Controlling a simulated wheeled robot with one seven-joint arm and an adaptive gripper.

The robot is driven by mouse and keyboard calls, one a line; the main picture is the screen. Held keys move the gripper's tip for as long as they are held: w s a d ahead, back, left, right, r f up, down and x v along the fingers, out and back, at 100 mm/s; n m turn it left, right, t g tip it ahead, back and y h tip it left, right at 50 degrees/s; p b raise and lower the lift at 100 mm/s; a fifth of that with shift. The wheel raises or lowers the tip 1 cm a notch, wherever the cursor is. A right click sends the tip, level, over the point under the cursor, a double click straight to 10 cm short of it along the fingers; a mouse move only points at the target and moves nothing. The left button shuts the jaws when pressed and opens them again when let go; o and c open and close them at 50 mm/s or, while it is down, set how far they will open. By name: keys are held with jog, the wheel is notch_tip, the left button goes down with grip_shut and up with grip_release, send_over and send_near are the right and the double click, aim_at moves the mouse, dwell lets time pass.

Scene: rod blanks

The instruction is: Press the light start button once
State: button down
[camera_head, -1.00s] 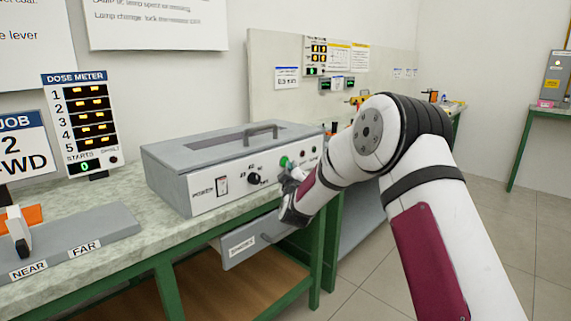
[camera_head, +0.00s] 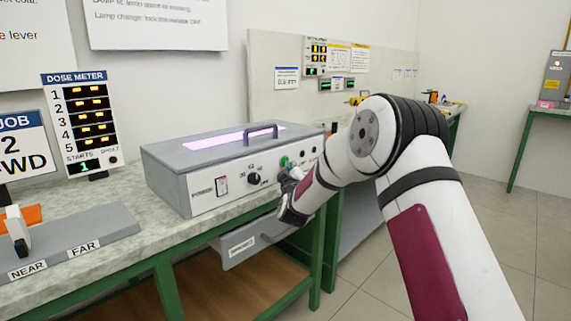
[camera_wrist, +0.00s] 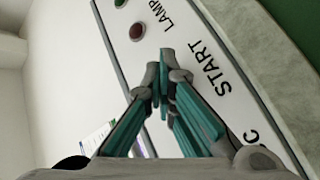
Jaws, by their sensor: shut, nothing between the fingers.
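The grey exposure box (camera_head: 205,193) stands on the bench, and a violet light glows through its top window (camera_head: 235,138). Its front panel has a green button (camera_head: 284,162) beside my gripper (camera_head: 292,183). My gripper is shut and empty, with its fingertips close to the panel. In the wrist view the gripper (camera_wrist: 160,75) points at the white panel (camera_wrist: 185,25) by the words START and LAMP. The start button is hidden behind the fingertips there, so I cannot tell whether they touch it. The dose meter (camera_head: 80,125) shows 1 under STARTS.
The panel also has a power switch (camera_head: 222,185) and a black dial (camera_head: 254,179). A drawer (camera_head: 245,243) sits partly open below the box. A grey NEAR/FAR fixture (camera_head: 85,235) lies at the left of the bench. A red lamp (camera_wrist: 136,31) is near the fingertips.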

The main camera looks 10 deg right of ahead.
jog(key=shift+s+d, duration=0.35)
jog(key=shift+s, duration=0.25)
jog(key=shift+s+d, duration=0.1)
jog(key=shift+s+d+b, duration=0.35)
jog(key=shift+s+d, duration=0.35)
jog(key=shift+s, duration=0.3)
jog(key=shift+s+d+b, duration=0.35)
jog(key=shift+s+d, duration=0.35)
jog(key=shift+s, duration=0.25)
